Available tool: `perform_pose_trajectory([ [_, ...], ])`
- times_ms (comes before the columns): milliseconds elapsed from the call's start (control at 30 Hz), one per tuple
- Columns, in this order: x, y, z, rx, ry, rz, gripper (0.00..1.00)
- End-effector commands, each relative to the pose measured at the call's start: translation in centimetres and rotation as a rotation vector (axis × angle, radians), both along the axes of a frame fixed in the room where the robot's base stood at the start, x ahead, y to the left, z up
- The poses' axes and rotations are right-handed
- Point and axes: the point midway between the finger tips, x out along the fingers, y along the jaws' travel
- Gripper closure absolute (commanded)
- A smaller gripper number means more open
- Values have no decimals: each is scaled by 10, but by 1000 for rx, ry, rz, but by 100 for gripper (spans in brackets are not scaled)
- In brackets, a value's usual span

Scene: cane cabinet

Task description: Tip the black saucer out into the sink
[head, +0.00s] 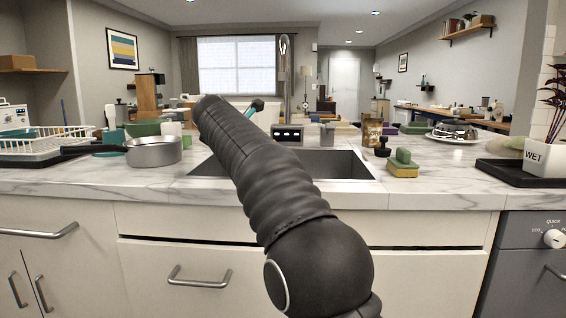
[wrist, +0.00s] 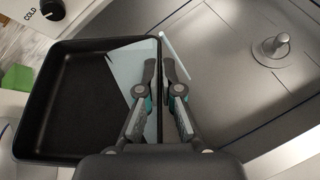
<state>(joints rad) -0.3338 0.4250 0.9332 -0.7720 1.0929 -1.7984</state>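The black saucer (wrist: 75,100) is a square, shallow tray at the left of the wrist view. A pale, flat, grey-blue patch (wrist: 136,68) lies along its right side; it looks like pooled liquid, but I cannot be sure. My gripper (wrist: 162,66) has its two fingers on either side of the saucer's right rim and appears shut on it. The sink (wrist: 235,70), grey metal with a round drain (wrist: 271,48), lies at the right and below. In the head view my arm hides the saucer and part of the sink (head: 330,163).
A steel pot (head: 154,151) and a white dish rack (head: 45,143) stand left of the sink. A green-and-yellow sponge (head: 403,165) stands at its right. A COLD knob (wrist: 52,9) is near the saucer.

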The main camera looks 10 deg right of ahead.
Motion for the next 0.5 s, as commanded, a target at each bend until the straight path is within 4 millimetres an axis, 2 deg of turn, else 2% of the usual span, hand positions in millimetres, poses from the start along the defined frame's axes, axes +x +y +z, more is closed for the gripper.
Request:
perform_pose_trajectory([
  [500, -1, -7, 2, 55, -10, -1, 100],
])
